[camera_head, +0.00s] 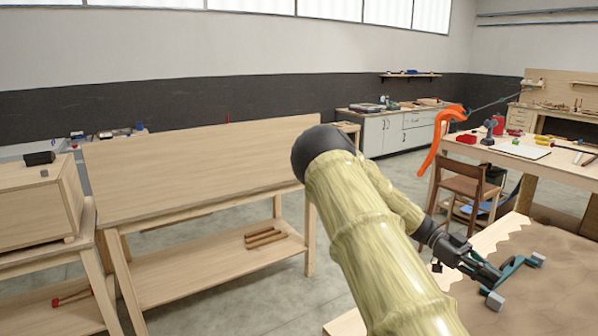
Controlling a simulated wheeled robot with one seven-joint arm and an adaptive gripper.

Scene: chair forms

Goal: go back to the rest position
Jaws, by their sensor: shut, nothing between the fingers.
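My arm (362,225) rises from the bottom, bends at a dark elbow and comes back down to the right. My gripper (492,274) is at its end, dark and small in the view. It is shut and empty. It is over the brown sheet (560,295) on the wooden table at the lower right. A teal tool with grey end blocks (516,268) is right beside the fingertips. I cannot tell whether they touch.
A bare wooden bench (205,165) stands at the left, with wooden sticks (265,238) on its lower shelf. A brown chair (465,188) and a cluttered table (540,155) stand behind my gripper. An orange curved thing (437,135) rises near the chair.

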